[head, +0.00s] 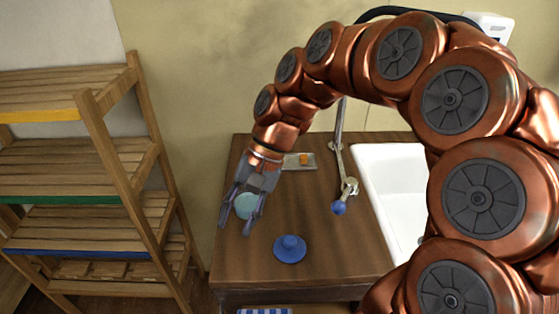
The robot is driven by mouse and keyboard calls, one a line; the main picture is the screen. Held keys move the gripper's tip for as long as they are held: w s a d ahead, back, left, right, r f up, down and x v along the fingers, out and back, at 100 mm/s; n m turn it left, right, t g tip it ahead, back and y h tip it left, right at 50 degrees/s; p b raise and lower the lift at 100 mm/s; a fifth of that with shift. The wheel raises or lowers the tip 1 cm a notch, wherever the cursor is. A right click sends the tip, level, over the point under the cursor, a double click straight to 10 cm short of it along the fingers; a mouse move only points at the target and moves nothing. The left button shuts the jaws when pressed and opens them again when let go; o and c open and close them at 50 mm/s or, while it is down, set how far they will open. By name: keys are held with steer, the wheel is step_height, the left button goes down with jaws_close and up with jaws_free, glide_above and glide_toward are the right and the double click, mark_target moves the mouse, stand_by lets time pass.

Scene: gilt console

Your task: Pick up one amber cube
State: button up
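A small amber cube (304,159) sits at the back of the wooden counter, on a small pale grey tray (290,166). My gripper (238,228) points down over the left part of the counter, to the left of and nearer than the cube. Its two fingers are spread apart. A pale teal round object (246,205) shows between and behind the fingers; I cannot tell whether they touch it. The cube is apart from my gripper. Part of the tray is hidden behind my wrist.
A blue hat-shaped object (290,248) stands on the counter (345,270) right of my gripper. A metal faucet-like fixture with a blue knob (339,208) stands beside the white sink (395,195). A wooden shelf rack (95,165) stands at the left. The counter's front right is clear.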

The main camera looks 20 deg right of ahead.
mark_target(303, 156)
steer(key=w+d+m+t+y, duration=0.1)
steer(key=w+d+m+y, duration=0.25)
steer(key=w, duration=0.45)
steer(key=w+d+m+t+y, duration=0.15)
steer(key=w+d+m, duration=0.25)
steer(key=w, duration=0.4)
steer(key=w+d+f+m+t, duration=0.1)
steer(key=w+d+f+m, duration=0.1)
steer(key=d, duration=0.4)
steer(key=w+d+f+m+t, duration=0.2)
steer(key=d+m, duration=0.2)
steer(key=d, duration=0.2)
steer(key=w+d+f+m+t+y+b, duration=0.1)
steer(key=w+d+f+m, duration=0.1)
steer(key=d, duration=0.5)
steer(key=shift+w+f+m+t, duration=0.4)
steer(key=shift+w+m, duration=0.1)
steer(key=shift+m, duration=0.15)
steer(key=shift+d+f, duration=0.1)
steer(key=shift+f, duration=0.05)
steer(key=shift+p+x, duration=0.45)
steer(key=shift+x, duration=1.05)
steer(key=shift+p+x, duration=0.6)
steer(key=shift+x, duration=1.75)
steer(key=shift+d+f, duration=0.1)
steer(key=shift+f, duration=0.05)
steer(key=c, duration=0.6)
